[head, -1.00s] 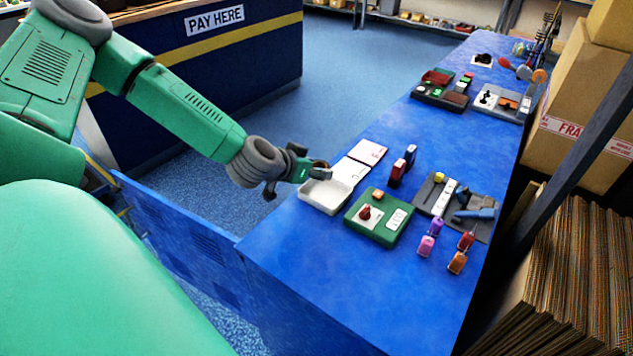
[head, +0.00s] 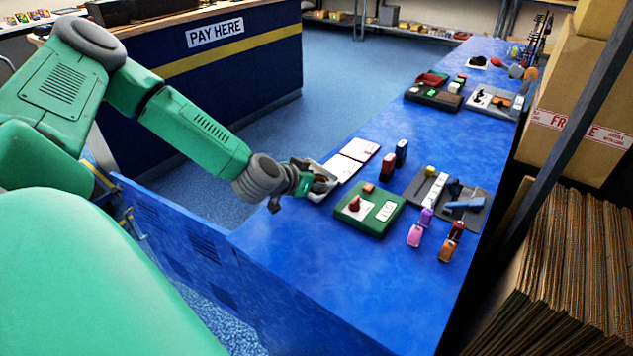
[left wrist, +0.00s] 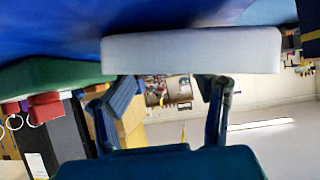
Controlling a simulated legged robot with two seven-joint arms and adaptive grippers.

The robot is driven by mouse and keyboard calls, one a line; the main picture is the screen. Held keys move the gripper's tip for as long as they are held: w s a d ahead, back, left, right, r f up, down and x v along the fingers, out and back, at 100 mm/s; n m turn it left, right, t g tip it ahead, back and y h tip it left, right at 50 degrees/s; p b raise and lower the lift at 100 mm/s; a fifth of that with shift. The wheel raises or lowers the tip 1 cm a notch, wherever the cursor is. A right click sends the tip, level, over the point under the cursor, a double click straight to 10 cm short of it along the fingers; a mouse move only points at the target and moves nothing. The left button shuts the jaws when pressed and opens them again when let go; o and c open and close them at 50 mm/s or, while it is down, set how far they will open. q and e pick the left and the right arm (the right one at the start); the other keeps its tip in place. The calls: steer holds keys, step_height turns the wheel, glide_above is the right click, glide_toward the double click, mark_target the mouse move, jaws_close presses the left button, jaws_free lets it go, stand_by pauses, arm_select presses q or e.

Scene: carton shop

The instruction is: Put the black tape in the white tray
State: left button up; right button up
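The white tray (head: 318,195) sits at the left edge of the blue counter. My left gripper (head: 312,181) reaches down over it, and its fingers are partly hidden. A small dark round thing (head: 321,179), probably the black tape, shows at the fingertips over or inside the tray; I cannot tell if it touches the tray floor. In the left wrist view the white tray wall (left wrist: 190,52) crosses the top. The fingers (left wrist: 165,92) stand apart there and their tips pass behind the wall, so any grip is hidden. My right gripper is out of view.
White cards (head: 350,160) lie just behind the tray. A green tray (head: 368,211) with a red stamp is close on the right. The front counter is clear.

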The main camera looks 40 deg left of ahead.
arm_select(q)
steer(key=shift+s+d+f+g, duration=0.1)
steer(key=shift+s+f+g, duration=0.2)
steer(key=shift+s+f, duration=0.5)
steer(key=shift+a+f, duration=0.25)
steer(key=shift+a, duration=0.1)
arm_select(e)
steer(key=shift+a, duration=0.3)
arm_select(q)
steer(key=shift+d+r, duration=0.1)
steer(key=shift+d, duration=0.1)
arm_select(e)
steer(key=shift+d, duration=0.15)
arm_select(q)
steer(key=p+v, duration=0.2)
steer(key=v, duration=0.1)
steer(key=p+v, duration=0.2)
steer(key=v, duration=0.2)
steer(key=p+v, duration=0.2)
steer(key=v, duration=0.2)
steer(key=shift+w+a+r, duration=0.2)
steer(key=shift+a, duration=0.15)
steer(key=shift+s+d+r, duration=0.15)
steer(key=shift+s+r, duration=0.05)
steer(key=shift+s, duration=0.1)
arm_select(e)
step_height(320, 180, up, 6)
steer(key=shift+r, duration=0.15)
arm_select(q)
steer(key=shift+s+f, duration=0.15)
